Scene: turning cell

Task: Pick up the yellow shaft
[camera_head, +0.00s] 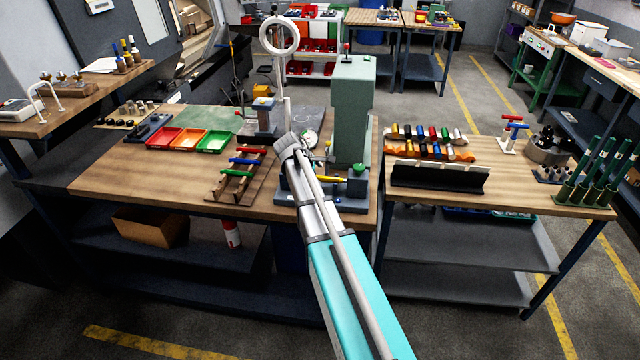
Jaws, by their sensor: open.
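A yellow shaft (331,179) lies roughly level on the grey base of the green press (353,115), just right of my arm's end. Its left end is partly hidden by my arm. My gripper (291,147) is at the far end of my arm, above the workbench, between the shaft rack and the press. It is open, small in view, and its fingers are hard to make out. It appears apart from the yellow shaft. The rack (226,188) to the left holds red, blue and green shafts.
Red, orange and green trays (190,141) sit left on the bench (120,175). A ring on a post (279,36) rises behind my gripper. The right table carries a black angled holder (437,177), several coloured pieces and green tubes (600,170). The bench's front left is clear.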

